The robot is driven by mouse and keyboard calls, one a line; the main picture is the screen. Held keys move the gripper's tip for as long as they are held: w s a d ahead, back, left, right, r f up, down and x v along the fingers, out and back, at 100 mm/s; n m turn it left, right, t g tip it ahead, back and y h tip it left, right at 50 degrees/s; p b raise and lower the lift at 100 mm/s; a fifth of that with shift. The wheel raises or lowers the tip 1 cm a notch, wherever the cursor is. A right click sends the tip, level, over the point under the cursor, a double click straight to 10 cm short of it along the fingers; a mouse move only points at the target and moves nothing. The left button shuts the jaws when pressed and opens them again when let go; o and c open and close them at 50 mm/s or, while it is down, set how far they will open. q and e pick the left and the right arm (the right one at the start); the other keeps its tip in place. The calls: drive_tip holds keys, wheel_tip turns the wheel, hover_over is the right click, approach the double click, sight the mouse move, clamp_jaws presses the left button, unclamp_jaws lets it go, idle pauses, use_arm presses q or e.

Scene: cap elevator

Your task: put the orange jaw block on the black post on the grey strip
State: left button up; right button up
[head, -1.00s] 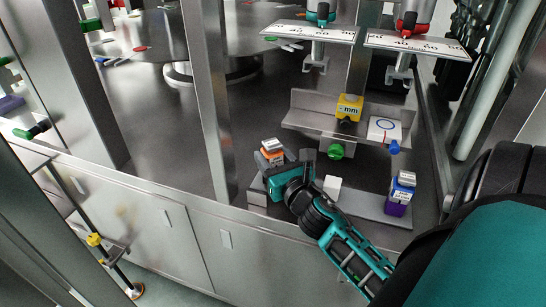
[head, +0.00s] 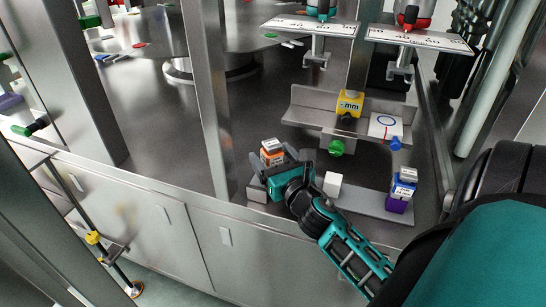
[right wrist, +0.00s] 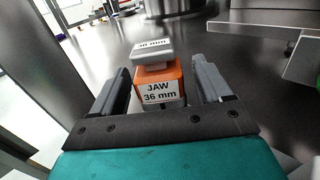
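The orange jaw block (head: 272,158), with a grey-white top piece, stands at the left end of the grey strip (head: 367,201). In the right wrist view the orange jaw block (right wrist: 158,89) reads "JAW 36 mm" and stands upright between my fingers. My right gripper (head: 273,157) is open around it; the right wrist view shows the gripper (right wrist: 161,86) with a gap on both sides of the block. I cannot make out a bare black post on the strip; my gripper hides part of it. My left gripper is not in view.
A white cube (head: 333,184) is on the strip right of my gripper. A purple-based block stack (head: 400,190) stands at its right end. A metal upright (head: 208,100) stands left.

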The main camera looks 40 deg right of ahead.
idle(0.3)
drive_tip(key=shift+s+f, duration=0.1)
drive_tip(key=shift+s, duration=0.1)
drive_tip(key=b+v, duration=0.3)
drive_tip(key=v, duration=0.8)
drive_tip(key=shift+s+a, duration=0.15)
drive_tip(key=shift+s, duration=0.15)
drive_tip(key=shift+s+a, duration=0.15)
drive_tip(key=shift+s, duration=0.25)
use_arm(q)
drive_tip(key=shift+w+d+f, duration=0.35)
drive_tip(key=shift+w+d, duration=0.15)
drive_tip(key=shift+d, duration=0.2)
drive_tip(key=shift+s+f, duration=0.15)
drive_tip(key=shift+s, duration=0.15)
use_arm(e)
drive_tip(key=shift+s, duration=0.15)
